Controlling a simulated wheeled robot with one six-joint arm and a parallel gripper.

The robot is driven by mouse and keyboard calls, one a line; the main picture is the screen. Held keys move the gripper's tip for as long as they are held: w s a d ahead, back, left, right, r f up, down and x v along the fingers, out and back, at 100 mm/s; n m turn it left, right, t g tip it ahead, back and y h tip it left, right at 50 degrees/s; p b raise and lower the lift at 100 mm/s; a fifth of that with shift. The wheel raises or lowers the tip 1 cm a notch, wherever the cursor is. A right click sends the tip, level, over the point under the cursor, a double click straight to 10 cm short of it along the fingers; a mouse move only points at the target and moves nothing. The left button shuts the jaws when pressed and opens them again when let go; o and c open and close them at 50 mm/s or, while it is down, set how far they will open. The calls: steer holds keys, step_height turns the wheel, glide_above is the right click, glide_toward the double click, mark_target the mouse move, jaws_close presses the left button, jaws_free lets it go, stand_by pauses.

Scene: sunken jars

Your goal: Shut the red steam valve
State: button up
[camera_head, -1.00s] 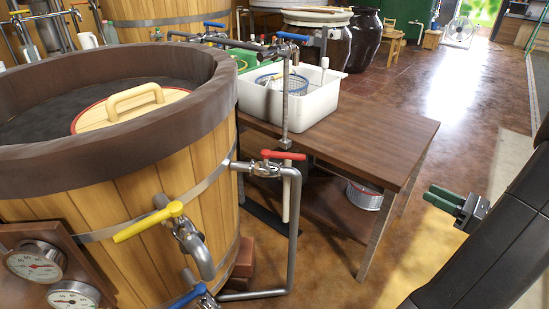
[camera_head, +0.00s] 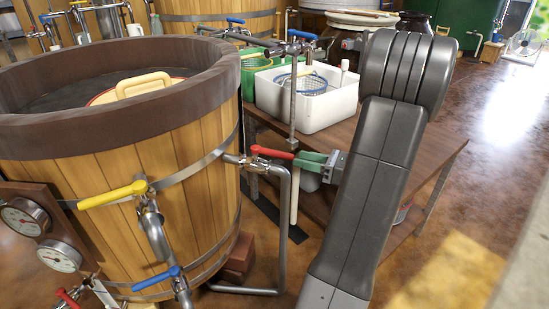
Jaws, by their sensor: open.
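The red valve handle (camera_head: 272,152) sits on a steel pipe at the right side of the wooden vat. It points to the right, roughly along the pipe. My gripper (camera_head: 301,160), with green fingers, is open at the handle's right end. The fingertips overlap the tip of the handle in the picture; I cannot tell whether they touch it or stand around it. A second red handle (camera_head: 68,298) shows low at the left edge, partly cut off.
The wooden vat (camera_head: 190,130) fills the left, with a yellow handle (camera_head: 112,194), a blue handle (camera_head: 156,279) and gauges (camera_head: 60,256) on it. A wooden table (camera_head: 425,165) with a white basin (camera_head: 338,102) stands behind my arm. Open floor lies at right.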

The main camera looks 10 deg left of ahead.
mark_target(261, 150)
steer(key=a, duration=0.2)
steer(key=a+b, duration=0.1)
steer(key=a, duration=0.2)
steer(key=w+a, duration=0.1)
steer(key=a, duration=0.1)
steer(key=shift+a+b, duration=0.35)
jaws_close()
